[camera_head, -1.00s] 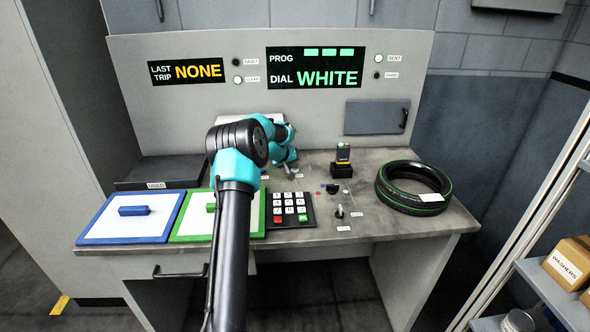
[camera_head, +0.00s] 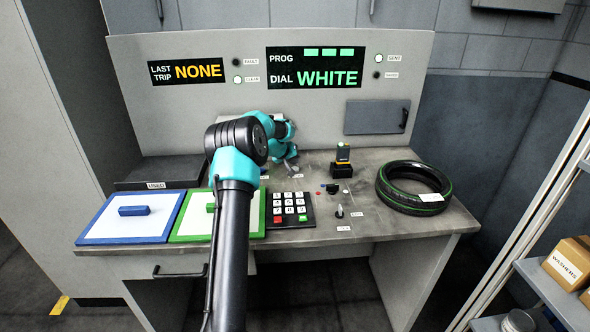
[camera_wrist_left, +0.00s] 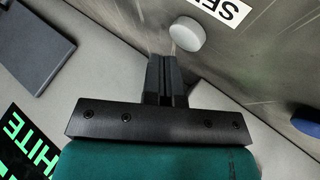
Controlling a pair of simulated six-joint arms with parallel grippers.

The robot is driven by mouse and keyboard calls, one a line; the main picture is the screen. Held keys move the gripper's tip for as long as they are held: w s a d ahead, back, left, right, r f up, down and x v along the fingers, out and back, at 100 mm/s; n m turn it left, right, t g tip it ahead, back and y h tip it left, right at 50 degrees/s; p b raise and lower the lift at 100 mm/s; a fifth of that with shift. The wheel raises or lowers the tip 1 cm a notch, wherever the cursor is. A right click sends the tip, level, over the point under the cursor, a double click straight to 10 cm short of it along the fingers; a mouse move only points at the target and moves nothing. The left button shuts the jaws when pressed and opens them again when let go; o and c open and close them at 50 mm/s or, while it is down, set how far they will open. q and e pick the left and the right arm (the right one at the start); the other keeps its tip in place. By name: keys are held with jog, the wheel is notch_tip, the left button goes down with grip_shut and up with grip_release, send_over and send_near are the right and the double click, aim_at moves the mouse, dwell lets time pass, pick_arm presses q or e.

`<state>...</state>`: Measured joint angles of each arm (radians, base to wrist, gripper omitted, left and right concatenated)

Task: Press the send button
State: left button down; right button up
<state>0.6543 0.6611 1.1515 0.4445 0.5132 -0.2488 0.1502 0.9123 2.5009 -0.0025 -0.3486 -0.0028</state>
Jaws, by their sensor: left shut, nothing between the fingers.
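The send button is a pale round button (camera_wrist_left: 187,33) in the left wrist view, beside a white label (camera_wrist_left: 222,10) whose visible letters read "SE". My left gripper (camera_wrist_left: 164,58) is shut and empty. Its fingertips are just short of the button's edge in the picture; I cannot tell if they touch. In the head view my left gripper (camera_head: 291,169) is low over the back of the desk (camera_head: 365,225), left of the black and yellow device. The button cannot be made out there. My right gripper is not in view.
A keypad (camera_head: 289,209) and small controls (camera_head: 333,188) lie in front of the gripper. A tyre (camera_head: 412,188) lies at the right. Blue (camera_head: 107,237) and green (camera_head: 192,238) framed panels are at the left. The display (camera_head: 316,68) reads "DIAL WHITE"; the SENT lamp (camera_head: 379,58) looks pale.

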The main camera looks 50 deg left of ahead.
aim_at(294, 168)
pick_arm(q)
jog(key=shift+r, duration=2.55)
